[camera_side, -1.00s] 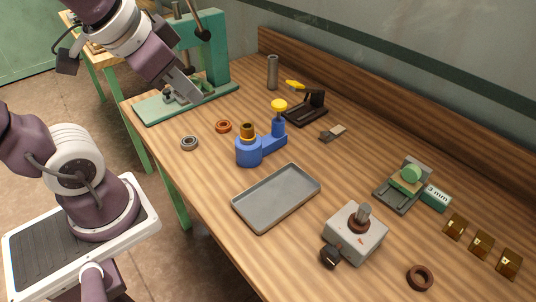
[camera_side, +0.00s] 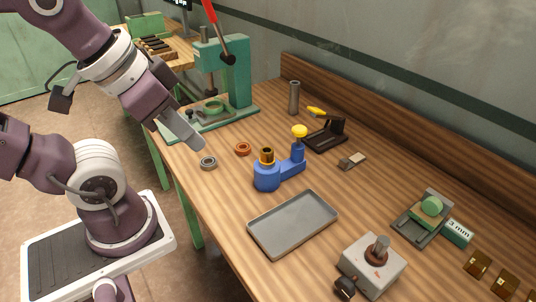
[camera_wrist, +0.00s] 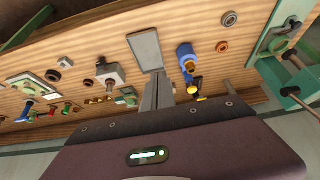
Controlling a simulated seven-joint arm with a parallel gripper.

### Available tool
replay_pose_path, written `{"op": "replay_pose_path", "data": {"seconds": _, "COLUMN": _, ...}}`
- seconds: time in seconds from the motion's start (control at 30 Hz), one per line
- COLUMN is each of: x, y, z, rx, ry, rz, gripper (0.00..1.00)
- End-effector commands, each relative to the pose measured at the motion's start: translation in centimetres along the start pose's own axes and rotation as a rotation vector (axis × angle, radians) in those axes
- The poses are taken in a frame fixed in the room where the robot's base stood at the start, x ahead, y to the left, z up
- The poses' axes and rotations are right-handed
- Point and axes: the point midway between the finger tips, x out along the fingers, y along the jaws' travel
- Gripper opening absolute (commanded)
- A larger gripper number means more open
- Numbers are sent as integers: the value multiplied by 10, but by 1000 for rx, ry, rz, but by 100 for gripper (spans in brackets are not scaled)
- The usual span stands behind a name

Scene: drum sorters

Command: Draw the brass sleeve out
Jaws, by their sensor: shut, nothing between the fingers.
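The brass sleeve (camera_side: 267,155) stands upright in the round cup of a blue holder (camera_side: 267,178). Only its upper part shows; the rest is hidden in the cup. The holder has an arm to a post with a yellow knob (camera_side: 299,131). In the wrist view the brass sleeve (camera_wrist: 190,66) shows at the end of the blue holder (camera_wrist: 185,50). My gripper (camera_side: 196,142) is shut and empty, left of the holder in the side view, near the grey ring and apart from the sleeve. Its fingers (camera_wrist: 157,92) also show together in the wrist view.
A grey ring (camera_side: 208,163) and a copper ring (camera_side: 243,149) lie left of the holder. A green press (camera_side: 225,75) stands behind my gripper. An empty grey tray (camera_side: 293,223) lies in front of the holder. A grey box (camera_side: 372,264) with a shaft stands right of the tray.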

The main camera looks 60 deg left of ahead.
Motion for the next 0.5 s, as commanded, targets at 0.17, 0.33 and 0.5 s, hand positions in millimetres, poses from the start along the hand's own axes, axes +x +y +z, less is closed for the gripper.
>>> {"op": "replay_pose_path", "data": {"seconds": 0.17, "x": 0, "y": 0, "z": 0, "rx": 0, "ry": 0, "rz": 0, "gripper": 33}}
{"op": "replay_pose_path", "data": {"seconds": 0.33, "x": 0, "y": 0, "z": 0, "rx": 0, "ry": 0, "rz": 0, "gripper": 56}}
{"op": "replay_pose_path", "data": {"seconds": 0.5, "x": 0, "y": 0, "z": 0, "rx": 0, "ry": 0, "rz": 0, "gripper": 56}}
